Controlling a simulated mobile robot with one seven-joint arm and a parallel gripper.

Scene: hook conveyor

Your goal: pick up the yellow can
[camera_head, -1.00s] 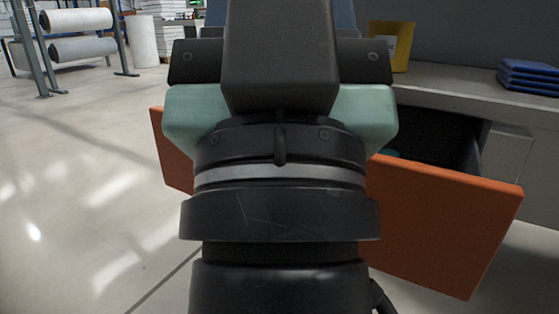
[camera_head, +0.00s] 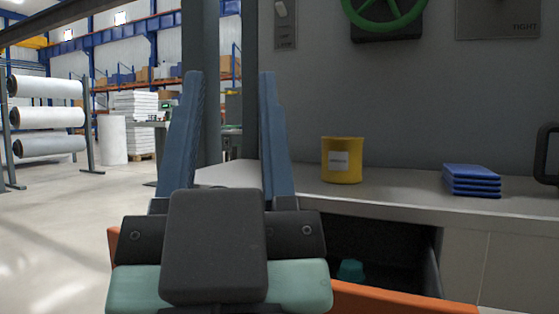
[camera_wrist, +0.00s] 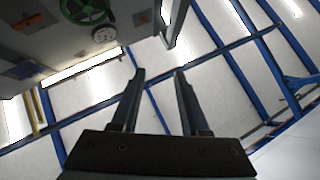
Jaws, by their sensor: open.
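The yellow can (camera_head: 342,160) stands upright on the grey counter, with a pale label on its front. My gripper (camera_head: 227,76) is to the left of the can in the head view, with its two blue-grey fingers pointing up. The fingers are spread apart with nothing between them. In the wrist view my gripper (camera_wrist: 157,72) is also open and empty, facing the ceiling and the upper wall. The can is not in the wrist view.
A stack of blue folded items (camera_head: 471,181) lies on the counter (camera_head: 400,194) right of the can. Below, an orange-fronted drawer (camera_head: 400,299) stands open with a teal object (camera_head: 351,270) inside. A green handwheel (camera_head: 384,12) is on the wall above.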

